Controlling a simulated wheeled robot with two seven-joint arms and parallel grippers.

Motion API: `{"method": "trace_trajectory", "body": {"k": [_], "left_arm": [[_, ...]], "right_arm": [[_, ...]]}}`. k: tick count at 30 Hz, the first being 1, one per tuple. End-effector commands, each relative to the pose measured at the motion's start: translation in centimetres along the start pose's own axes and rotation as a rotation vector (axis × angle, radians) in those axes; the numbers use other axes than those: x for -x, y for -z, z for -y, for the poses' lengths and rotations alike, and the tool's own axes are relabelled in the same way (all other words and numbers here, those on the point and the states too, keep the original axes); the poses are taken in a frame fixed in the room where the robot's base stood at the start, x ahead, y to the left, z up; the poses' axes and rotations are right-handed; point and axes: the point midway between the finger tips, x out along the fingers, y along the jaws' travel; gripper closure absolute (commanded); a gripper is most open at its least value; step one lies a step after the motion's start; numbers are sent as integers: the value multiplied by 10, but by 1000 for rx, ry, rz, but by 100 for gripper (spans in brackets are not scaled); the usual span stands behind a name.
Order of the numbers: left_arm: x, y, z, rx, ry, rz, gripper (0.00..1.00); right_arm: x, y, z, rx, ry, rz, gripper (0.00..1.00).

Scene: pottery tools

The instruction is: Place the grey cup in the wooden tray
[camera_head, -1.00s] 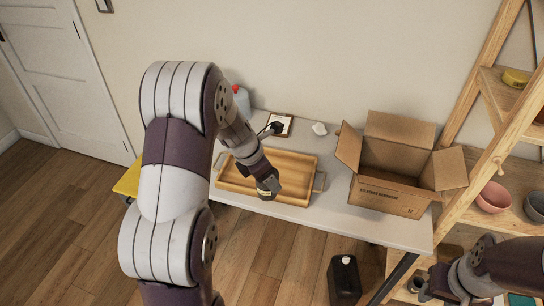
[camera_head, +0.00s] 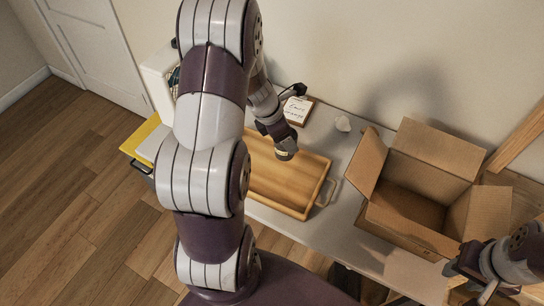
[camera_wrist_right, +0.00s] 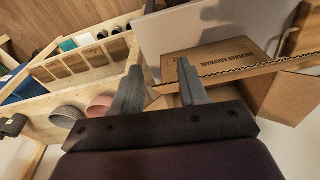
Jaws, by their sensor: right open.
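The wooden tray (camera_head: 290,172) lies on the white table in the head view and looks empty where it shows. My left arm covers its left part. My left gripper (camera_head: 286,153) points down over the tray; its fingers are too hidden to judge. My right gripper (camera_head: 468,286) is at the lower right, just in front of the cardboard box. In the right wrist view its fingers (camera_wrist_right: 159,70) are apart with nothing held between them. A dark grey cup-like vessel (camera_wrist_right: 14,125) stands on the shelf at the left there, apart from the fingers. I cannot tell for sure that it is the grey cup.
An open cardboard box (camera_head: 405,210) stands on the table right of the tray, flaps spread near my right arm. In the wrist view, a pink bowl (camera_wrist_right: 100,106) and a grey bowl (camera_wrist_right: 67,117) sit on the wooden shelf.

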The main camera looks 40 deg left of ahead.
Motion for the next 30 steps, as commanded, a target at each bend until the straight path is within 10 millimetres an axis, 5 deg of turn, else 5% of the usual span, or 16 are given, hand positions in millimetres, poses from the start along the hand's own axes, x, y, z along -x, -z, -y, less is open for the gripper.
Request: {"method": "trace_trajectory", "body": {"k": [3, 10, 15, 26, 27, 29, 30], "left_arm": [[-7, 34, -2, 5, 0, 0, 69], [-23, 61, -2, -1, 3, 0, 69], [-45, 69, -3, -2, 1, 0, 69], [-50, 71, -3, -2, 0, 0, 69], [-48, 70, -3, -2, 1, 0, 22], [-48, 70, -3, -2, 1, 0, 6], [-48, 70, -3, -2, 1, 0, 6]], "right_arm": [[-9, -1, 0, 0, 0, 0, 57], [-17, -2, 0, 0, 0, -1, 57], [-23, -2, 0, 0, 0, 0, 57], [-26, -3, 0, 0, 0, 0, 57], [-25, -3, 0, 0, 0, 0, 57], [-24, -2, 0, 0, 0, 0, 57], [-24, -2, 0, 0, 0, 0, 57]]}}
